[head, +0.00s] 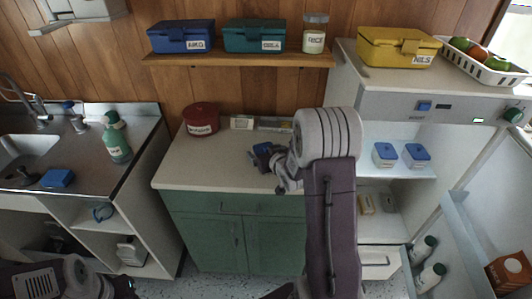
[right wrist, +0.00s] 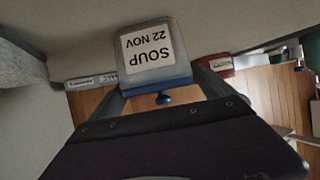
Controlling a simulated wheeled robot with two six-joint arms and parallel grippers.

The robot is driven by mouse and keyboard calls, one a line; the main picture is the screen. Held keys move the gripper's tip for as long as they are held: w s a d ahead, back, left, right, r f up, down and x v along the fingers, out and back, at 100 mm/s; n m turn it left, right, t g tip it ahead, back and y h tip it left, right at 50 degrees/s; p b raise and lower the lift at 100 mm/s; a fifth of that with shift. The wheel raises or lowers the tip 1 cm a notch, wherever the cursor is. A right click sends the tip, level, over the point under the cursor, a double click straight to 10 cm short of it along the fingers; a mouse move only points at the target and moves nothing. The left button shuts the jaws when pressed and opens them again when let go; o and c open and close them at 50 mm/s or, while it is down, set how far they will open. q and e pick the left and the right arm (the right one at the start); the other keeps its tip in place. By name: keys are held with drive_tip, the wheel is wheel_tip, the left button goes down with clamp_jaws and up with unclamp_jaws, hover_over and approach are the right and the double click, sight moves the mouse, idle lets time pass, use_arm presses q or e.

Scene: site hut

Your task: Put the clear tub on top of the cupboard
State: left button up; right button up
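The clear tub (right wrist: 155,68) has a label reading "SOUP 22 NOV", upside down in the right wrist view. It sits between the two fingers of my right gripper (right wrist: 163,90), which looks shut on it. In the head view my right gripper (head: 268,160) is over the right part of the pale top of the green cupboard (head: 210,172), with a bit of blue showing at its fingers. I cannot tell whether the tub touches the top. My left gripper (head: 122,285) is low at the bottom left, its fingers too unclear to judge.
A red tin (head: 202,122) and small labelled boxes (head: 242,123) stand at the back of the cupboard top; its left front is clear. A shelf (head: 220,60) hangs above. Right, the open fridge (head: 380,180) holds two blue-lidded tubs (head: 385,158); its door (head: 465,230) stands open.

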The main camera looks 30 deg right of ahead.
drive_tip(key=shift+r, duration=0.1)
drive_tip(key=shift+s+r+p, duration=0.1)
drive_tip(key=shift+r+p, duration=0.15)
drive_tip(key=shift+p, duration=0.05)
drive_tip(key=v, duration=0.5)
drive_tip(key=shift+s, duration=0.2)
drive_tip(key=d+b+v, duration=0.1)
drive_tip(key=b+v, duration=0.4)
drive_tip(key=v, duration=0.1)
drive_tip(key=shift+s+a+b, duration=0.25)
drive_tip(key=shift+a+b, duration=0.15)
drive_tip(key=shift+a, duration=0.2)
